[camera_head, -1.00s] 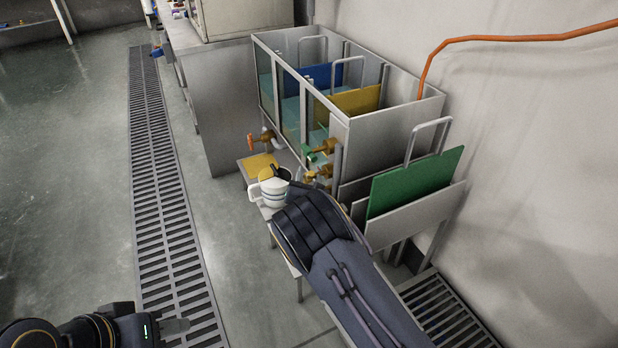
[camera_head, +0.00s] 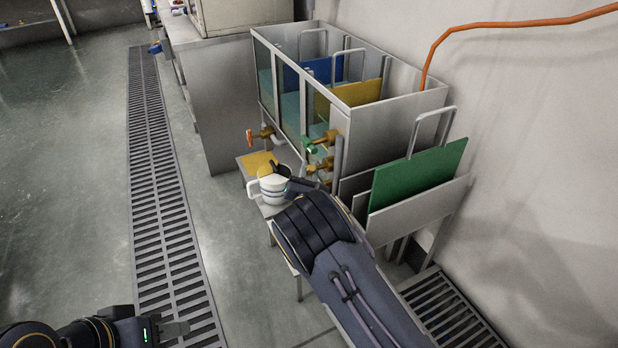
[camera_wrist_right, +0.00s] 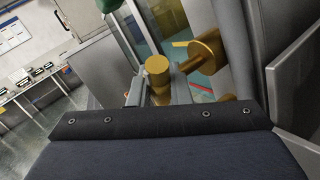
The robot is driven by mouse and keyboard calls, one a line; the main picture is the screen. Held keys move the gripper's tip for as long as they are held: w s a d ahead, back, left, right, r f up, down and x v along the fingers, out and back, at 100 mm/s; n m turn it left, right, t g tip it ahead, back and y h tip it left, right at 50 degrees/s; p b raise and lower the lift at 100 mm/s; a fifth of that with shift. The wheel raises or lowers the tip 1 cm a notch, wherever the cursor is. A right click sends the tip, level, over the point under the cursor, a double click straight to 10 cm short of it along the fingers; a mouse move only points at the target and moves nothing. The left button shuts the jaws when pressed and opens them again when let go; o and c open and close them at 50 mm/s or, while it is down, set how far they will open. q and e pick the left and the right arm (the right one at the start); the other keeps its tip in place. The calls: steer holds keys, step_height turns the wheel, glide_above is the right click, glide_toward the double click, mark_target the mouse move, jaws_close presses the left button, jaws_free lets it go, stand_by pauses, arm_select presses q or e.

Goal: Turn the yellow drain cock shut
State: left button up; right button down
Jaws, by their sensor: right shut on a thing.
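The yellow drain cock shows in the wrist view as a round brass-yellow knob (camera_wrist_right: 158,68) with a yellow pipe fitting (camera_wrist_right: 203,54) behind it, at the tank. My right gripper (camera_wrist_right: 155,95) is shut on the cock, its jaws partly visible just below the knob. In the head view this gripper (camera_head: 291,178) is at the lower front corner of the tank (camera_head: 395,125), and it and the arm hide much of the cock. My left gripper (camera_head: 172,330) is low at the left, away from the tank; its jaw gap cannot be made out.
A green-handled cock (camera_head: 311,148) is close above, and an orange-handled cock (camera_head: 250,139) is further left. A white jug (camera_head: 274,188) stands beside the right gripper on a low stand. A green panel (camera_head: 420,180) leans at the right. Floor is clear around the drain grating (camera_head: 165,215).

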steer(key=m+t+b, duration=0.1)
steer(key=b, duration=0.2)
steer(key=m+t+h+b, duration=0.1)
steer(key=m+t+b, duration=0.1)
steer(key=b, duration=0.2)
steer(key=shift+f+h, duration=0.3)
steer(key=shift+f, duration=0.1)
steer(key=shift+r+m+t+h+b, duration=0.25)
steer(key=shift+m+t+h+b, duration=0.3)
steer(key=shift+b, duration=0.35)
steer(key=c, duration=1.3)
jaws_free()
steer(key=shift+s+r, duration=0.1)
steer(key=shift+c, duration=0.2)
steer(key=shift+s+a+f, duration=0.15)
steer(key=shift+s+f, duration=0.05)
steer(key=shift+s, duration=0.2)
steer(key=p+v, duration=0.1)
steer(key=v, duration=0.6)
steer(key=shift+p, duration=0.4)
